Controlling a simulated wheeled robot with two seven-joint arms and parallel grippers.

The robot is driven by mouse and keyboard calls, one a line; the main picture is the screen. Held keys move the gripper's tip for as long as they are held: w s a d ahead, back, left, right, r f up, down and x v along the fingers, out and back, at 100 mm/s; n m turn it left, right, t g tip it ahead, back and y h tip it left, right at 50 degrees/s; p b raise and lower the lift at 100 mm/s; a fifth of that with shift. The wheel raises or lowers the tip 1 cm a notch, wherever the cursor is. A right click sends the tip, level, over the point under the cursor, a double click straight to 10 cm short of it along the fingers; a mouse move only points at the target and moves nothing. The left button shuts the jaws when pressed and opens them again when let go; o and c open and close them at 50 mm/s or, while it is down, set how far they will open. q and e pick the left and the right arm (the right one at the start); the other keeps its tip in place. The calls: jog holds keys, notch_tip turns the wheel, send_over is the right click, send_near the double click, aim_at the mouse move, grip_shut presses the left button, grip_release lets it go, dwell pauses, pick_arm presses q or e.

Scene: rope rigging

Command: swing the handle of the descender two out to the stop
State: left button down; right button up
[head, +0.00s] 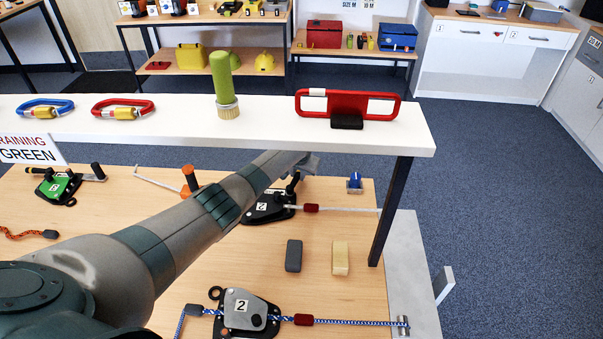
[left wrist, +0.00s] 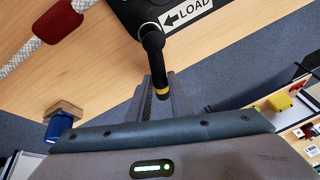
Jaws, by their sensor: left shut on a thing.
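A black descender (head: 258,208) lies on the wooden table, partly behind my left arm. Its white label seems to read 2, but it is small. A white rope (head: 340,209) with a red sleeve (head: 311,208) runs right from it. My left gripper (head: 305,166) is over this descender, shut on its black handle (head: 293,184). In the left wrist view the handle (left wrist: 153,45), with a yellow band, runs down between the fingers (left wrist: 158,95), beside a LOAD arrow label (left wrist: 187,12). A silver-plated descender (head: 240,311), clearly labelled 2, lies nearer on a blue rope. My right gripper is not in view.
A white shelf (head: 290,133) spans above the table, carrying carabiners and a green-handled tool; its dark post (head: 391,210) stands at right. A grey block (head: 293,256) and a tan block (head: 340,258) lie near the descenders. A green descender (head: 60,187) lies at left.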

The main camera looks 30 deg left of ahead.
pick_arm(q)
jog(key=shift+a+n+g+y, duration=0.35)
jog(key=shift+a+n, duration=0.25)
jog(key=shift+n, duration=0.6)
jog(key=c, duration=1.6)
grip_release()
jog(key=shift+s+r, duration=0.1)
jog(key=shift+r, duration=0.05)
jog(key=shift+v, duration=0.85)
jog(key=b+v, duration=0.1)
jog(key=v, duration=1.4)
jog(key=shift+s+d+r, duration=0.1)
jog(key=shift+d+r, duration=0.1)
jog(key=shift+d+f, duration=0.1)
jog(key=shift+f, duration=0.05)
